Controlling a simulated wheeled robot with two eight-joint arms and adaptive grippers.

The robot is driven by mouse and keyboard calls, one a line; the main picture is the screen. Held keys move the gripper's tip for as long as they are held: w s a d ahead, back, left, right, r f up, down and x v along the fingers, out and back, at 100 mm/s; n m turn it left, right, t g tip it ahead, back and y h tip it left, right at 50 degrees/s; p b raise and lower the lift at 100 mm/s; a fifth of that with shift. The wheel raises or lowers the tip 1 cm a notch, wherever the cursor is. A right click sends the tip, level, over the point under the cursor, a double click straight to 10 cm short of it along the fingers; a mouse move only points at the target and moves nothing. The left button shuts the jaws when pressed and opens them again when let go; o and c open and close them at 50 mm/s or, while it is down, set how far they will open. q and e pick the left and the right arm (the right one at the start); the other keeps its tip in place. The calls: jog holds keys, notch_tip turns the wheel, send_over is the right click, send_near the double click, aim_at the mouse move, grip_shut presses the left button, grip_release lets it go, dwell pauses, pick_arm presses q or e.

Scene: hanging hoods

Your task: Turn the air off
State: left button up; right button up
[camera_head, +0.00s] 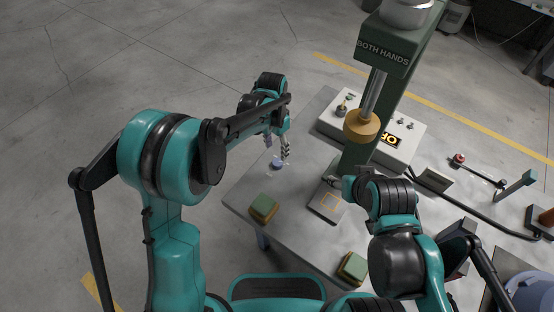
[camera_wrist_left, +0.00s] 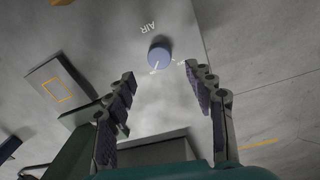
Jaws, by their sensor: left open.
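The round blue air knob (camera_wrist_left: 159,56) sits on the grey table top, with the printed word AIR beside it in the left wrist view. A white line shows on the knob, and small white marks lie by its edge. The knob (camera_head: 277,163) also shows in the head view, just below my left gripper. My left gripper (camera_head: 284,146) is open and empty. In the left wrist view its fingers (camera_wrist_left: 160,78) point toward the knob, one on each side of its line, apart from it. My right gripper (camera_head: 332,182) is over the press base; its jaws are too small to judge.
A green press (camera_head: 384,45) labelled BOTH HANDS has a tan ram (camera_head: 362,125) above a plate (camera_head: 327,205) with a yellow square. A white control box (camera_head: 402,142) stands behind. Two green-and-yellow blocks (camera_head: 263,207) (camera_head: 353,268) sit along the near edge. A red-ended lever (camera_head: 459,158) lies right.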

aim_at(277, 161)
pick_arm(q)
jog(key=f+b, duration=0.1)
jog(key=f, duration=0.2)
jog(key=f+b, duration=0.1)
jog(key=f, duration=0.3)
jog(key=shift+s+d, duration=0.15)
jog(key=shift+s, duration=0.05)
jog(key=shift+r, duration=0.1)
jog(key=c, duration=1.2)
